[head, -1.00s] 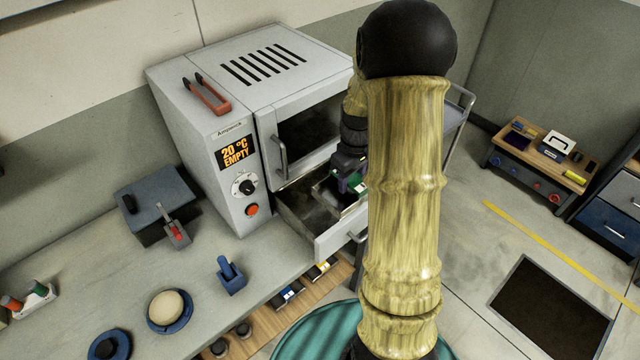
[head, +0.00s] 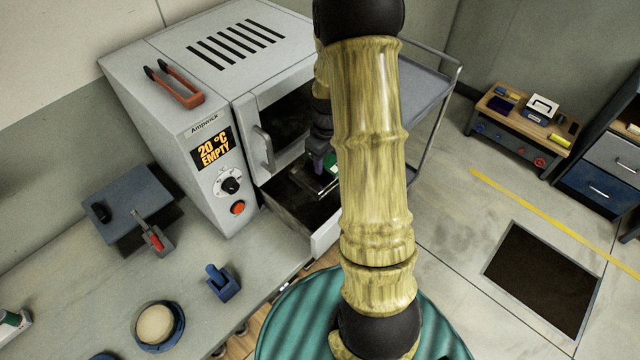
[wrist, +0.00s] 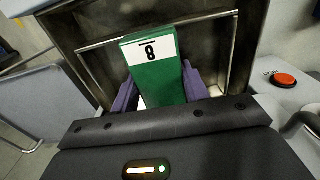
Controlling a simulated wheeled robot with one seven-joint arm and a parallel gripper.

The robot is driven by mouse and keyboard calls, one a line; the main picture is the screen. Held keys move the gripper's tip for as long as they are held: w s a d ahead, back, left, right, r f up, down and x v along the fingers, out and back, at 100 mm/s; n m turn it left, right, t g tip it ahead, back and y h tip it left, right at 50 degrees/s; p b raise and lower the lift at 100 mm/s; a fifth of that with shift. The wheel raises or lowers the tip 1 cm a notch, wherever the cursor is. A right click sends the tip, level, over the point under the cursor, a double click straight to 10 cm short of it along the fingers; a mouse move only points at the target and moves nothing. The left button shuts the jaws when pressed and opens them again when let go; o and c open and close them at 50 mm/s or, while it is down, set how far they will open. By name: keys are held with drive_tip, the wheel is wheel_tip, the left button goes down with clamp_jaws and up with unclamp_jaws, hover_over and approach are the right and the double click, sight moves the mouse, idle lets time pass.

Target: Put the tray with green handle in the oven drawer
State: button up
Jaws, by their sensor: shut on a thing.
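The green handle (wrist: 158,72), with a white label marked 8, is between the purple fingers of my gripper (wrist: 160,90) in the wrist view. In the head view, a small part of the green handle (head: 331,163) shows beside my gripper (head: 322,165). The tray (head: 318,182) is a shiny metal piece below my gripper, at the open oven drawer (head: 290,205). The wrist view shows the tray's thin metal rim (wrist: 100,42) around the handle. My arm hides the right part of the drawer. I cannot tell whether the tray touches the drawer floor.
The white oven (head: 165,110) reads 20 °C EMPTY, with its upper door (head: 275,135) above the drawer. Red tongs (head: 174,84) lie on top. A grey cart (head: 415,90) stands behind my arm. The counter (head: 110,270) holds a blue holder (head: 221,282) and a round dish (head: 157,324).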

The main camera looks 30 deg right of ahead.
sight(326, 173)
wheel_tip(326, 173, down, 6)
drive_tip(key=shift+w+r+p, duration=0.15)
drive_tip(key=shift+r+p, duration=0.1)
drive_tip(key=shift+p, duration=0.4)
drive_tip(key=shift+a, duration=0.1)
drive_tip(key=shift+s, duration=0.2)
drive_tip(key=shift+d+f+p, duration=0.2)
drive_tip(key=shift+f+p, duration=0.4)
drive_tip(key=shift+f, duration=1.3)
drive_tip(key=shift+a+f, duration=0.1)
drive_tip(key=shift+f, duration=0.1)
drive_tip(key=shift+f, duration=0.2)
drive_tip(key=o, duration=1.2)
